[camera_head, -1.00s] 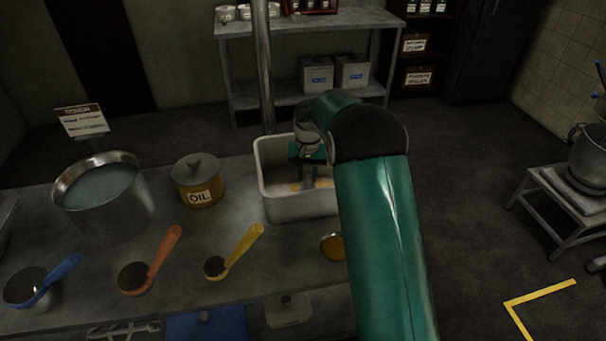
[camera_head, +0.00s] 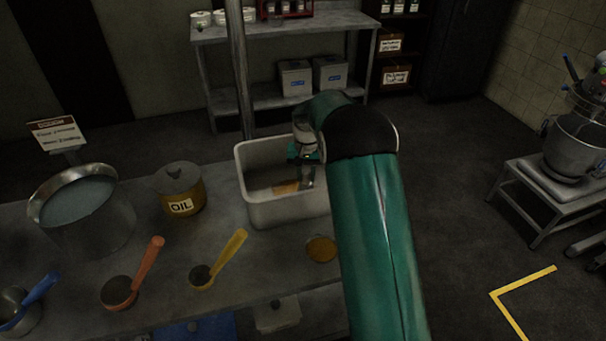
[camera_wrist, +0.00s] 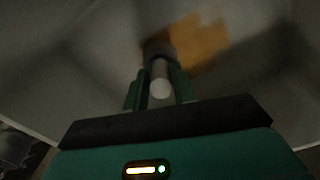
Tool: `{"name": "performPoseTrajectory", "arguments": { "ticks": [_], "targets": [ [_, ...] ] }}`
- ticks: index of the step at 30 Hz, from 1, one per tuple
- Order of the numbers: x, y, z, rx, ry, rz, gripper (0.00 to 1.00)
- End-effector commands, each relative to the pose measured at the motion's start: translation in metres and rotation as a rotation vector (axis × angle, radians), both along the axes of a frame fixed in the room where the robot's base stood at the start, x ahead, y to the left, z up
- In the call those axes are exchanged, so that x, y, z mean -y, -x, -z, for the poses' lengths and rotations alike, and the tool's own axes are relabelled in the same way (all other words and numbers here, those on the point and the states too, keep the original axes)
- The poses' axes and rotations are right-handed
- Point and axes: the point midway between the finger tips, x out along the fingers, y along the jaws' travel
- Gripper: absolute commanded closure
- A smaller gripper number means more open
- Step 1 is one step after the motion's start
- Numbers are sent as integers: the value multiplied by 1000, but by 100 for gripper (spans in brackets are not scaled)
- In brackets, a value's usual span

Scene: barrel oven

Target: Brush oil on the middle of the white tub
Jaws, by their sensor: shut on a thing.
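The white tub (camera_head: 258,209) stands on the metal table, left of my arm. An amber oil patch (camera_head: 287,187) lies on the tub's floor; it also shows in the wrist view (camera_wrist: 200,45). My gripper (camera_head: 306,176) reaches down inside the tub. In the wrist view my gripper (camera_wrist: 160,88) is shut on a brush (camera_wrist: 160,80), with a pale round handle end facing the camera. The brush head points to the tub floor beside the patch; whether it touches is hard to tell. The oil pot (camera_head: 181,191), labelled OIL, stands left of the tub with its lid on.
A steel pot of liquid (camera_head: 80,205) stands at the left. Orange (camera_head: 135,280), yellow (camera_head: 218,262) and blue (camera_head: 25,300) handled scoops lie along the table's front. A small amber dish (camera_head: 321,249) sits before the tub, close to my arm.

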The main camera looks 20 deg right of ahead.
Motion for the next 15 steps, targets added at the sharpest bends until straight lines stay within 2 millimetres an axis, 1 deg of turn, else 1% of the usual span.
{"name": "performPoseTrajectory", "arguments": {
  "ticks": [12, 15],
  "targets": [
    [-32, 1, 1, -3, -2, -4, 92],
    [-36, 1, 0, -3, -2, -2, 92]
  ]
}}
